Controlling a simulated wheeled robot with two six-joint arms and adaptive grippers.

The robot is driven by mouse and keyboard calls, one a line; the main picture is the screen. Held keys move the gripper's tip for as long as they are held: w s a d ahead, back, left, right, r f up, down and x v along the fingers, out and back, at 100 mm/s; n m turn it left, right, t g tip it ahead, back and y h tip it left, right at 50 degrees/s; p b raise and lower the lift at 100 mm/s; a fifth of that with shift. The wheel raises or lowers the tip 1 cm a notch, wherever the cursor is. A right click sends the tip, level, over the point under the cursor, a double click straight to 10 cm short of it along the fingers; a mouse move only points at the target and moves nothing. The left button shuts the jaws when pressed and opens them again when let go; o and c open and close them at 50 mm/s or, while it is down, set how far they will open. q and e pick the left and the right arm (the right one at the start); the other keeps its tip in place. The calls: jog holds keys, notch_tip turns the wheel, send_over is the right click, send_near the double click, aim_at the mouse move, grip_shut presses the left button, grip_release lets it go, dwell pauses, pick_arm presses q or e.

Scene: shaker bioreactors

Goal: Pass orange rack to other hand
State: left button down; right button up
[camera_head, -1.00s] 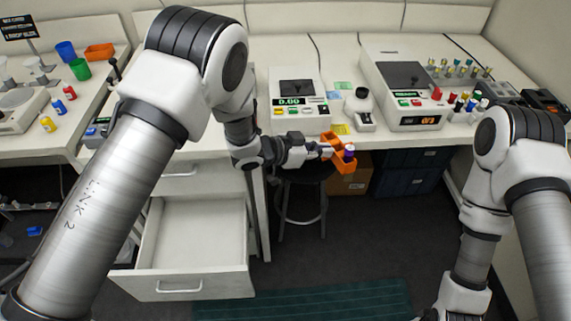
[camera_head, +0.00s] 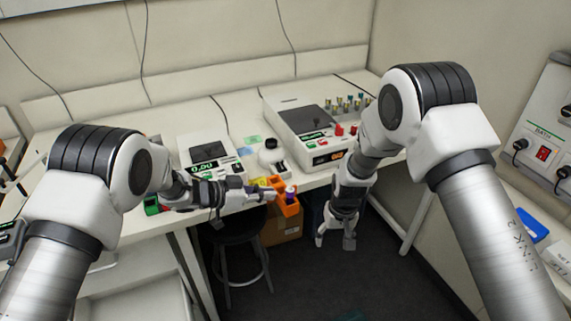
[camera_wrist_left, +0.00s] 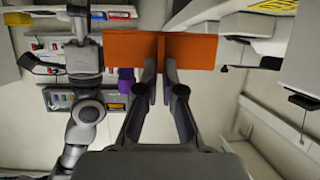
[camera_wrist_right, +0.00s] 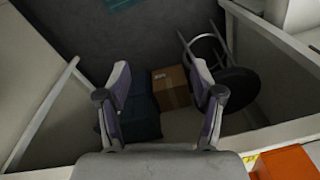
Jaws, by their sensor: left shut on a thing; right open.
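The orange rack (camera_head: 287,208) is held up off the floor in front of the bench edge, with a purple-capped vial (camera_head: 291,190) in it. My left gripper (camera_head: 268,190) is shut on the rack's upper part. In the left wrist view the rack (camera_wrist_left: 130,48) spans the fingertips (camera_wrist_left: 159,62), and a purple cap (camera_wrist_left: 125,82) shows below it. My right gripper (camera_head: 335,241) is open and empty, pointing down to the right of the rack, apart from it. In the right wrist view the rack (camera_wrist_right: 290,164) shows at the lower right corner, outside the open fingers (camera_wrist_right: 160,75).
The bench holds a scale (camera_head: 208,160) and a shaker (camera_head: 312,140) behind the grippers. A black stool (camera_head: 235,232) and a cardboard box (camera_head: 283,232) stand below the rack.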

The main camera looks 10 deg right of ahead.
jog(key=w+a+r+y, duration=0.15)
jog(key=w+r, duration=0.25)
jog(key=r, duration=0.4)
jog(key=w+a+r, duration=0.3)
jog(key=w+r, duration=0.2)
jog(key=r, duration=0.3)
notch_tip(320, 180, up, 5)
jog(key=n+h, duration=0.2)
jog(key=n, duration=0.2)
send_over(286, 200)
jog(key=shift+d+r+g, duration=0.1)
jog(key=shift+d+g, duration=0.05)
jog(key=shift+g, duration=0.15)
jog(key=f, duration=1.1)
jog(key=shift+s+a, duration=0.1)
jog(key=shift+a, duration=0.1)
jog(key=shift+d+f, duration=0.15)
jog(key=shift+f, duration=0.35)
pick_arm(q)
jog(key=shift+s+r, duration=0.1)
pick_arm(e)
jog(key=c, duration=1.2)
pick_arm(q)
jog(key=c, duration=1.2)
grip_release()
jog(key=shift+c, duration=0.2)
